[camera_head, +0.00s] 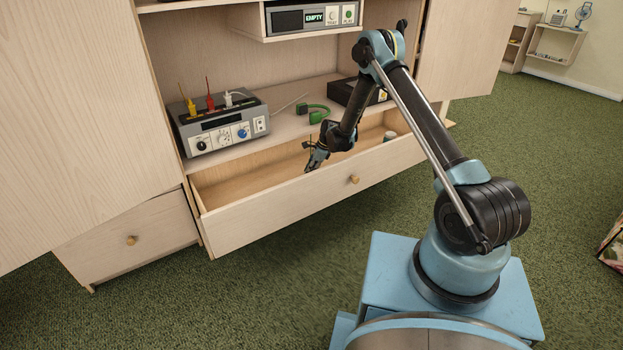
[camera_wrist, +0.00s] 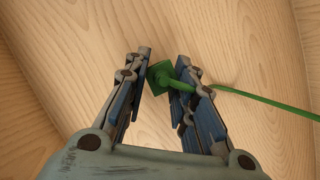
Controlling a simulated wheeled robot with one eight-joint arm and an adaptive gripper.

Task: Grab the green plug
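A green plug (camera_wrist: 161,75) with a thin green cable shows in the wrist view against pale wood, between the fingertips of my gripper (camera_wrist: 165,66). Its body is close to the left finger, and its cable runs out past the right finger to the right edge. The two fingers stand apart; I cannot tell whether either touches the plug. In the head view my gripper (camera_head: 314,158) points down into the open drawer (camera_head: 240,187), near its front wall. The plug at the gripper cannot be made out there.
A grey device (camera_head: 222,122) with yellow, red and white plugs stands on the shelf above the drawer. A green curved object (camera_head: 314,112) and a black box (camera_head: 352,92) lie farther right. A small cylinder (camera_head: 389,136) is at the drawer's right end.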

